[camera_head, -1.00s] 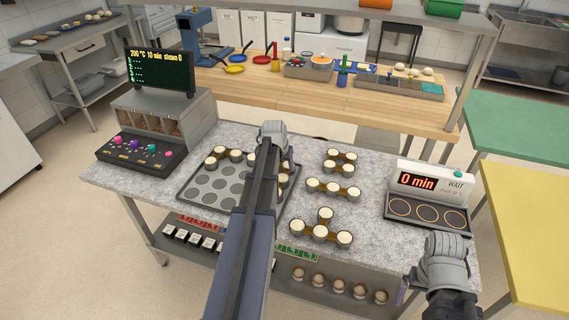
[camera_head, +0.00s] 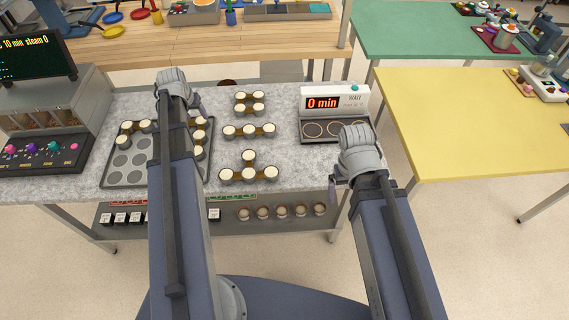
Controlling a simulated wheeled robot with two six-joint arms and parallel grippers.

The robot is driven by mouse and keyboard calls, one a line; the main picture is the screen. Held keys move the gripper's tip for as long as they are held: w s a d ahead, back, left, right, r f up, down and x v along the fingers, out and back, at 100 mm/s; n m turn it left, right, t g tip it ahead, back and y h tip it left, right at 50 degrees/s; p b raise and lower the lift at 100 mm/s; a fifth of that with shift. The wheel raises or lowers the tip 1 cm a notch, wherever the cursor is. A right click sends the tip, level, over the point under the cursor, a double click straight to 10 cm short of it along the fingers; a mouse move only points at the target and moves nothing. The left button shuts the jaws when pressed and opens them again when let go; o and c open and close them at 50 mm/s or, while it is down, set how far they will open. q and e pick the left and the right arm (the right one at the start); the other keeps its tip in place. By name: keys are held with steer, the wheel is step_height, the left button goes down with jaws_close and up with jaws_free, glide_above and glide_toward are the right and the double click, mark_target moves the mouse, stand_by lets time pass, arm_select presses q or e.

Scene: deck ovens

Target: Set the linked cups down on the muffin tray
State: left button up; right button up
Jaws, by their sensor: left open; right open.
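The dark muffin tray (camera_head: 108,180) lies on the left of the grey speckled counter. Linked cups (camera_head: 136,127) sit at its back left, and more cups (camera_head: 200,136) show at its right side, partly behind my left arm. Three groups of linked cream-topped cups stand on the counter to the right: a back group (camera_head: 250,103), a straight row of three (camera_head: 249,131) and a front group (camera_head: 249,168). My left gripper (camera_head: 174,84) is over the tray's back edge, open; its fingertips are hidden. My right gripper (camera_head: 357,138) is open and empty near the timer's right front corner.
A control panel with knobs (camera_head: 43,148) and a screen (camera_head: 38,58) stand at the left. A yellow table (camera_head: 460,120) and a green table (camera_head: 430,35) are at the right.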

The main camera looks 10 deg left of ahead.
arm_select(q)
steer(key=s+d+f+m+g+h, duration=0.1)
steer(key=s+d+m, duration=0.1)
steer(key=d, duration=1)
steer(key=s+d+m+g, duration=0.1)
steer(key=s+d+m, duration=0.1)
steer(key=d, duration=1)
steer(key=s+d+m+g+y, duration=0.1)
steer(key=s+d+m+g, duration=0.1)
steer(key=s+d, duration=1.1)
steer(key=d+m, duration=0.1)
steer(key=d, duration=0.2)
steer(key=shift+d+f, duration=0.2)
steer(key=shift+d, duration=0.1)
